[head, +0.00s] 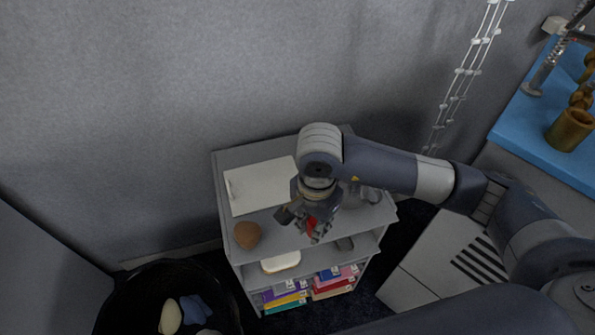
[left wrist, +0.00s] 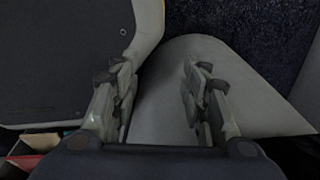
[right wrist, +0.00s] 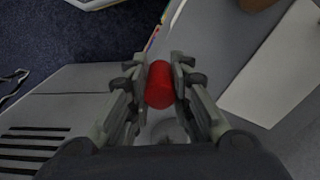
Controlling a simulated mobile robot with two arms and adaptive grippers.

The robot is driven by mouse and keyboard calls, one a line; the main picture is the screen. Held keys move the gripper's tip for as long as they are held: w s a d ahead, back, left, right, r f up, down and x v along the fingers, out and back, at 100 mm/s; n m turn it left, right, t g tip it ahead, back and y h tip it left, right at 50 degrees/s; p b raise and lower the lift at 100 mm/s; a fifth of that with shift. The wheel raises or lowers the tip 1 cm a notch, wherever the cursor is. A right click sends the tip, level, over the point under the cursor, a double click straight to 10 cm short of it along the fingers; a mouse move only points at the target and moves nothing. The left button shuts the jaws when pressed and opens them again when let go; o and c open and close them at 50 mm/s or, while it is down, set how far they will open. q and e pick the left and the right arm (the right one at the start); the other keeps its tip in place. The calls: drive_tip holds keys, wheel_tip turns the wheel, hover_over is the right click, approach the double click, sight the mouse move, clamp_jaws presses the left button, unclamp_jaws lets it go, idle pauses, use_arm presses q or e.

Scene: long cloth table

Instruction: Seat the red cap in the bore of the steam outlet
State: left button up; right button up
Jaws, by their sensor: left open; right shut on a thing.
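The red cap (right wrist: 160,86) is a small red cylinder, held between the fingers of my right gripper (right wrist: 161,72). In the head view, the right gripper (head: 308,228) is over the front of the grey shelf unit's top, with a bit of the red cap (head: 311,222) showing. My left gripper (left wrist: 158,80) is open and empty in its wrist view; it is not seen in the head view. An open-topped brass cylinder (head: 569,131) stands on the blue table at the far right. I cannot tell whether it is the steam outlet.
The shelf unit (head: 236,157) bears a white flat panel (head: 258,186) and a brown rounded object (head: 247,235), with colourful books (head: 285,296) below. A black round bin (head: 228,312) stands at lower left. The blue table (head: 518,123) is at right.

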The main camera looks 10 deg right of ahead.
drive_tip(key=w, duration=0.2)
drive_tip(key=w+d+p, duration=0.1)
drive_tip(key=w, duration=0.1)
drive_tip(key=w+d, duration=0.1)
drive_tip(key=w, duration=0.1)
drive_tip(key=shift+f, duration=0.15)
drive_tip(key=w, duration=0.2)
drive_tip(key=w+d, duration=0.1)
drive_tip(key=shift+w+f+p, duration=0.25)
drive_tip(key=shift+w+p, duration=0.05)
drive_tip(key=shift+p, duration=0.1)
drive_tip(key=w, duration=0.2)
drive_tip(key=w+d, duration=0.1)
drive_tip(key=shift+w+f, duration=0.2)
drive_tip(key=shift+w, duration=0.2)
drive_tip(key=shift+w+d, duration=0.15)
drive_tip(key=shift+w, duration=0.15)
drive_tip(key=shift+w+d+f+p, duration=0.1)
drive_tip(key=shift+w+p, duration=0.2)
drive_tip(key=shift+w, duration=0.1)
wheel_tip(320, 180, down, 4)
drive_tip(key=shift+r+p, duration=0.25)
drive_tip(key=shift+p, duration=0.2)
use_arm(q)
drive_tip(key=shift+g, duration=0.3)
drive_tip(key=s+r, duration=0.2)
drive_tip(key=s, duration=0.1)
drive_tip(key=s+r, duration=0.1)
drive_tip(key=shift+s+a, duration=0.1)
drive_tip(key=shift+s, duration=0.15)
